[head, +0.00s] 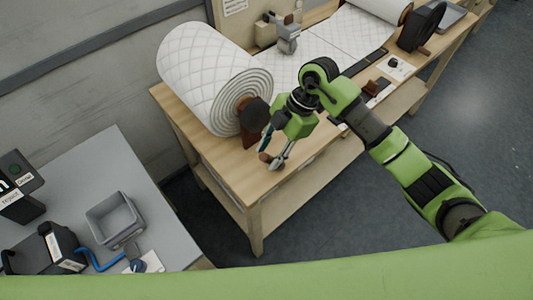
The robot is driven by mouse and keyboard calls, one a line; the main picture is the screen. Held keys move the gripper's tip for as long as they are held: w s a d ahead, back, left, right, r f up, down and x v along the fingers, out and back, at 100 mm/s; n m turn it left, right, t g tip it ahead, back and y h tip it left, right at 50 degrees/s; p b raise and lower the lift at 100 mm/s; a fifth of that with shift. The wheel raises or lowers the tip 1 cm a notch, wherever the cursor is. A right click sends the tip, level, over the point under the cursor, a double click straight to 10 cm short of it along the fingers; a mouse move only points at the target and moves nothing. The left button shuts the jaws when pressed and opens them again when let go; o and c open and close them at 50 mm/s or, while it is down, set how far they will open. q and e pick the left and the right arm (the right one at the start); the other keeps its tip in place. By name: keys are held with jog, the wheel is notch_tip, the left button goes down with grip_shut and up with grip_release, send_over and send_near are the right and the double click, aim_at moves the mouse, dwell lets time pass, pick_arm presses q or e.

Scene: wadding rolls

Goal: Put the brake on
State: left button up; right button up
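The large white quilted wadding roll (205,72) lies on its side at the left end of the wooden table. A brown support (247,132) and a round black knob (254,114) are at its near end. My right gripper (271,159) points down just in front of this end, over the table edge. Its two fingers show apart along their length. Small brown rounded parts (264,157) show at the fingertips; they may belong to a brake handle, but I cannot tell whether the fingers touch them. No brake is clearly recognisable. My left gripper is out of view.
A grey device (286,36), flat wadding (345,30) and a black wheel (421,26) are farther along the wooden table (225,160). A grey table at left holds a grey bin (114,218), a black holder (47,250) and a button box (16,187). Floor is clear at right.

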jog(key=shift+x, duration=1.25)
grip_shut()
